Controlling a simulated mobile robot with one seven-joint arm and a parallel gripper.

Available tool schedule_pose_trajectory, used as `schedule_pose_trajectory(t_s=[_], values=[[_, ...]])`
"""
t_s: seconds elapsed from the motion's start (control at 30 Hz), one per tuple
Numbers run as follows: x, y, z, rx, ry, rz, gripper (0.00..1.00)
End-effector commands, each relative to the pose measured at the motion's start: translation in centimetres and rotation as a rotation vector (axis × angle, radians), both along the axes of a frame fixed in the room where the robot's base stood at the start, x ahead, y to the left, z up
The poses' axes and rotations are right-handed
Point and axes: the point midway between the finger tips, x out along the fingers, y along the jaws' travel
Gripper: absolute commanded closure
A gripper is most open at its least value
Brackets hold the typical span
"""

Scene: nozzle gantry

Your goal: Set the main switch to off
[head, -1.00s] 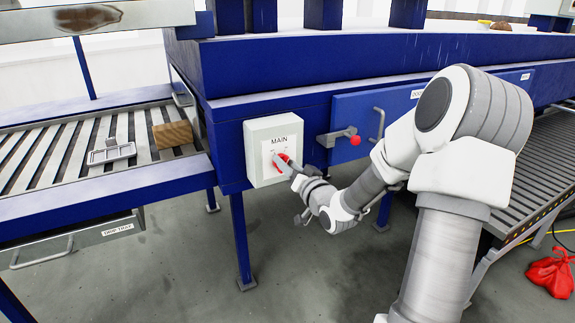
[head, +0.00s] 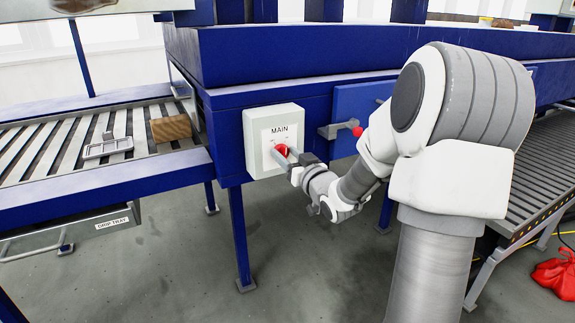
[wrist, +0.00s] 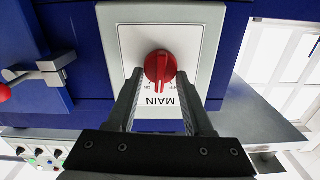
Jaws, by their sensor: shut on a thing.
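The main switch is a red rotary knob (head: 281,150) on a white plate marked MAIN, on a pale grey box (head: 284,116) on the blue machine frame. In the wrist view the knob (wrist: 160,67) shows upside down with its raised grip bar close to upright. Small ON and OFF labels show beside it, partly hidden. My gripper (wrist: 161,73) has one finger on each side of the knob and is shut on it. In the head view my gripper (head: 287,155) partly covers the knob and plate.
A lever with a red ball end (head: 340,130) sticks out right of the box, near my arm.

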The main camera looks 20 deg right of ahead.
Motion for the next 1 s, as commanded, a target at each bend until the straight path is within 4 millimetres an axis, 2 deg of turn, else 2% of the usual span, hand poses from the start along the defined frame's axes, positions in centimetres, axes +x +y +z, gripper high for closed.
schedule_pose_trajectory(t_s=[0.03, 0.5, 0.73, 1.0], values=[[0.0, 0.17, -0.51, -0.05, -0.005, 0.003, 1.0], [-0.01, 0.42, -0.46, -0.446, -0.017, 0.001, 1.0], [-0.02, 0.46, -0.33, -0.564, -0.019, 0.001, 1.0], [-0.03, 0.46, -0.2, -0.623, -0.02, 0.0, 1.0]])
